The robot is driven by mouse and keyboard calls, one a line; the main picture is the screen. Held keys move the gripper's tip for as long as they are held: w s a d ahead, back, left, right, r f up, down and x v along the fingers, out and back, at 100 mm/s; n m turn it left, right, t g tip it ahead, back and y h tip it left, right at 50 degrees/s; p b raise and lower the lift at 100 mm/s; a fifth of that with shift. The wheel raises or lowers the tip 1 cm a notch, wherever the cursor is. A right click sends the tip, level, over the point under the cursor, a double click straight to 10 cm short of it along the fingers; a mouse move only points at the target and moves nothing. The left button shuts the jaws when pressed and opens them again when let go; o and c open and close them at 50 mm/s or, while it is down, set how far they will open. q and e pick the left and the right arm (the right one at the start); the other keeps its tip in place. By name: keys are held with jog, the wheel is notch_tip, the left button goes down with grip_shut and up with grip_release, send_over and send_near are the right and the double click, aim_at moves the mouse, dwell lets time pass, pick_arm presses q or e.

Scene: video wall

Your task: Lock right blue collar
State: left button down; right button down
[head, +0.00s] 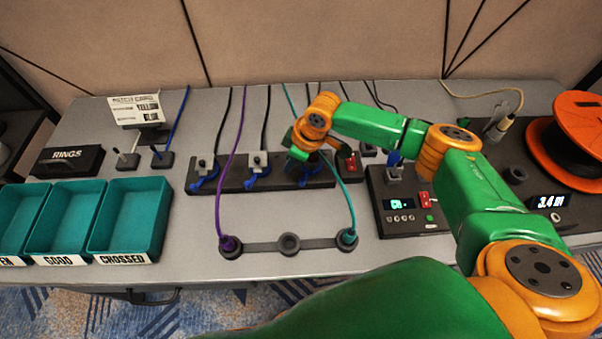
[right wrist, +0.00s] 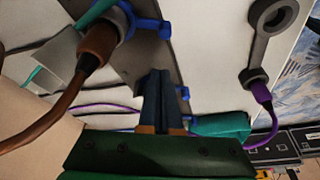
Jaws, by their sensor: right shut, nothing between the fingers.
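The right blue collar (head: 303,182) is on the right end of the dark connector rail (head: 232,181), partly hidden under my right gripper (head: 304,153). In the right wrist view, a blue collar (right wrist: 150,26) with a handle sits around a connector with a brown plug (right wrist: 97,47) at the top. My right gripper's dark fingers (right wrist: 158,78) are together and empty, apart from that collar in the picture. Two other blue collars, left (head: 205,182) and middle (head: 256,174), are on the same rail. My left gripper is not in view.
A bar with a purple plug (head: 229,244) and a teal plug (head: 347,238) lies in front of the rail. Teal bins (head: 128,215) stand at left. A dark box with a display (head: 408,222) and an orange reel (head: 572,130) are at right.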

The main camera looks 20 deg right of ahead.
aim_at(302, 179)
jog(key=x, duration=0.4)
jog(key=shift+s, duration=0.1)
jog(key=s+d+p, duration=0.2)
jog(key=d, duration=0.1)
jog(key=shift+s+r, duration=0.1)
jog(key=shift+r, duration=0.3)
jog(key=shift+s+d+f, duration=0.1)
jog(key=shift+s+d, duration=0.05)
jog(key=shift+s, duration=0.1)
jog(key=shift+w, duration=0.1)
